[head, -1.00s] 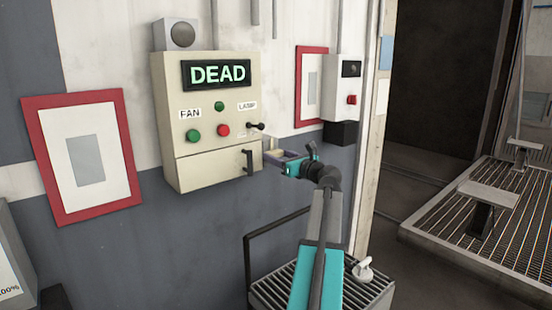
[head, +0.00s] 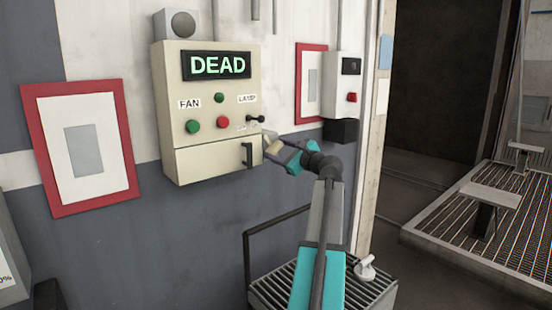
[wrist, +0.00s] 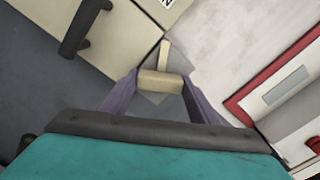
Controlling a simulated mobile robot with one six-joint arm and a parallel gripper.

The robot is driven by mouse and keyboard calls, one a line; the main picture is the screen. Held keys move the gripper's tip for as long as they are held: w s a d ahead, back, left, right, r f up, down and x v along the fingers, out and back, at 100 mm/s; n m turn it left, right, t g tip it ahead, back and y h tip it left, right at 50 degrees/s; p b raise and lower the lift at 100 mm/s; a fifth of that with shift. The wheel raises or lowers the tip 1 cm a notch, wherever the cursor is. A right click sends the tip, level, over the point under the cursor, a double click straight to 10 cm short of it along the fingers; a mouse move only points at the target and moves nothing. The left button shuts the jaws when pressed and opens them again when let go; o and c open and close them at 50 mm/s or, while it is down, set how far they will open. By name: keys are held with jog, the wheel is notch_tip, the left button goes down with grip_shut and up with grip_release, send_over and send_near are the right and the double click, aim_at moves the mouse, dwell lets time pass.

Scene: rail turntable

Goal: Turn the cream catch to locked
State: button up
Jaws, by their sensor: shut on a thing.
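The cream catch (wrist: 161,82) is a small cream block on the right side of the cream control box (head: 210,65), near the lower door's edge. In the wrist view it lies between the two purple-grey fingers of my gripper (head: 277,150), which is shut on it. In the wrist view a narrow cream piece rises from the block beside the box's edge. In the head view the fingers and catch look tilted, and the fingers partly hide the catch. I cannot read a locked mark. The box's display reads DEAD.
The box carries a black lever (head: 255,119), a red button (head: 222,122), a green button (head: 193,127) and a black door handle (head: 247,155). A white switch box (head: 341,85) hangs to the right. A slatted stand (head: 270,290) is below my arm.

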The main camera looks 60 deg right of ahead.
jog(key=n+b, duration=0.6)
jog(key=shift+w+f+n, duration=0.1)
jog(key=shift+w+n, duration=0.05)
jog(key=shift+n, duration=0.15)
jog(key=n+b, duration=0.2)
jog(key=shift+n, duration=0.3)
jog(key=shift+r+n+b, duration=0.25)
jog(key=shift+n+b, duration=0.8)
jog(key=shift+n, duration=0.15)
jog(key=o, duration=1)
jog(key=shift+o, duration=0.2)
jog(key=shift+f, duration=0.1)
